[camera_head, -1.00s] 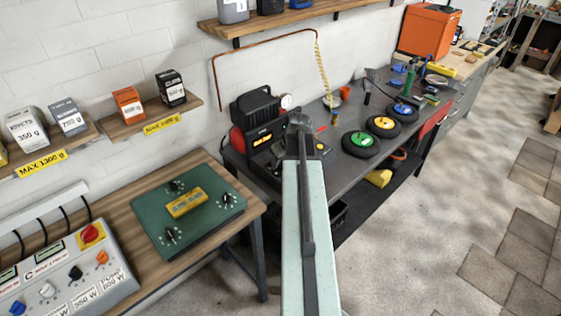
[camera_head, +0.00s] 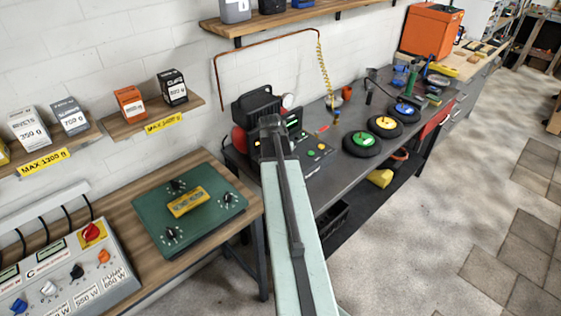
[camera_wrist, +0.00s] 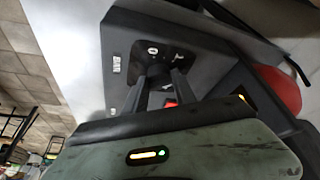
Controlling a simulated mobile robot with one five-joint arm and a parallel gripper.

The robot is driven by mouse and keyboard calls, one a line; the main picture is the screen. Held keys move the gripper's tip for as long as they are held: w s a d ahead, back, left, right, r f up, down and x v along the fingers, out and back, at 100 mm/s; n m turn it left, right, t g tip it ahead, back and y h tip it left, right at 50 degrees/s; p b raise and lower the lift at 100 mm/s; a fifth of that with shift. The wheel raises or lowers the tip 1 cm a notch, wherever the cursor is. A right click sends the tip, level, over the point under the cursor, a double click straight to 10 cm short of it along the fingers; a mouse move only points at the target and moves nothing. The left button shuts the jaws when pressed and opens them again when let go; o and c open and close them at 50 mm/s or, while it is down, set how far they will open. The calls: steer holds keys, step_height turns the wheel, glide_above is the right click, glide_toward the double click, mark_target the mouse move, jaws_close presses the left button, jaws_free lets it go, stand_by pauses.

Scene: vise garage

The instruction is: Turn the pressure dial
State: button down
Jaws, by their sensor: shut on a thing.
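The black compressor (camera_head: 257,103) stands on the dark workbench, partly hidden behind my arm in the head view. In the wrist view its dark panel (camera_wrist: 120,45) fills the middle, with white marks around a dark round dial (camera_wrist: 158,72). My gripper (camera_wrist: 160,82) has its two fingers on either side of this dial and is shut on it. The dial's pointer and exact setting cannot be read. In the head view the fingertips and the dial are hidden behind the end of my arm.
A small gauge (camera_head: 288,100) sits on the compressor. A control box with coloured buttons (camera_head: 312,152) is right of my arm. Several wheels (camera_head: 361,144) lie farther right on the bench. A green plate with knobs (camera_head: 150,215) is on the wooden table at left.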

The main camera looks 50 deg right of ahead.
steer(key=m+g, duration=0.1)
steer(key=m, duration=0.2)
steer(key=shift+w+m, duration=0.15)
steer(key=shift+m, duration=0.15)
steer(key=shift+m+g, duration=0.9)
steer(key=shift+m, duration=0.8)
steer(key=shift+a, duration=0.1)
steer(key=c, duration=1)
jaws_free()
steer(key=shift+c, duration=0.2)
